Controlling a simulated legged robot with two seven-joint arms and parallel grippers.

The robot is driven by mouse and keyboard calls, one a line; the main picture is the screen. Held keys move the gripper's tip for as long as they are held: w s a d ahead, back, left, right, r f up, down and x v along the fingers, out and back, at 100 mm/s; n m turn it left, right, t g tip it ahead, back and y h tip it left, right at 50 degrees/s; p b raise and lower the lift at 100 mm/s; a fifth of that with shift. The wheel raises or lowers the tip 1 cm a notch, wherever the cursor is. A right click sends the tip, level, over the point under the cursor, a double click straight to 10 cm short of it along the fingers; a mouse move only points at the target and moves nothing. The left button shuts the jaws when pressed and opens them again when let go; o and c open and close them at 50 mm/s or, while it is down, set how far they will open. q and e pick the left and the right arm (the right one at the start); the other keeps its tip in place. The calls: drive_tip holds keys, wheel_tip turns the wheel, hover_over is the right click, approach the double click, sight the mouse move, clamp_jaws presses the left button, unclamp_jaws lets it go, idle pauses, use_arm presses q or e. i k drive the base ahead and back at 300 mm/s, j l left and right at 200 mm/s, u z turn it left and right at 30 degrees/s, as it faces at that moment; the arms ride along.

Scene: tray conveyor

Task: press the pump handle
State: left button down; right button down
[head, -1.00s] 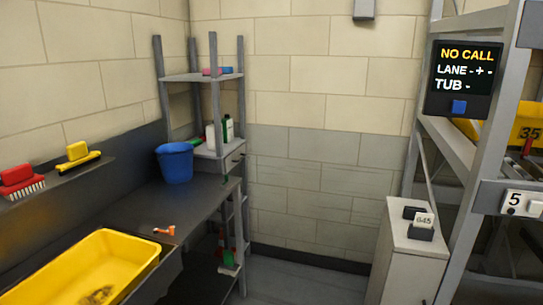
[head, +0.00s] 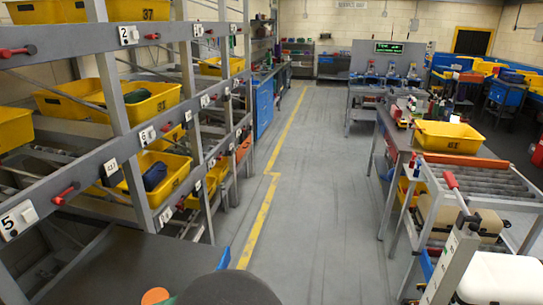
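A lever with a red grip (head: 450,180) stands at the right, on top of a grey upright post (head: 452,265) beside a roller conveyor (head: 485,182). It looks like a pump handle, but I cannot be sure. Its grip is raised and tilts up to the left. Neither of my grippers shows in the head view, and nothing is seen touching the lever.
A rack (head: 105,165) with yellow tubs and red handles lines the left. A grey floor aisle (head: 325,200) with a yellow line runs clear ahead. A yellow tub (head: 447,137) sits at the conveyor's far end. A dark surface (head: 125,262) lies at the lower left.

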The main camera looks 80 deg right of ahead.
sight(452, 184)
drive_tip(key=z, duration=3.95)
drive_tip(key=i+z, duration=0.1)
drive_tip(key=z, duration=0.3)
drive_tip(key=i+j+z, duration=0.1)
drive_tip(key=z, duration=0.35)
drive_tip(key=i+j+z, duration=0.1)
drive_tip(key=j+z, duration=0.15)
drive_tip(key=z, duration=0.15)
drive_tip(key=i+j+z, duration=0.15)
drive_tip(key=j, duration=0.35)
drive_tip(key=i+j+z, duration=0.15)
drive_tip(key=j, duration=0.4)
drive_tip(key=i+j+z, duration=0.15)
drive_tip(key=j, duration=0.35)
drive_tip(key=i+j+z, duration=0.15)
drive_tip(key=j, duration=0.4)
drive_tip(key=j+z, duration=0.15)
drive_tip(key=j, duration=0.4)
drive_tip(key=i+j, duration=0.1)
drive_tip(key=j, duration=0.5)
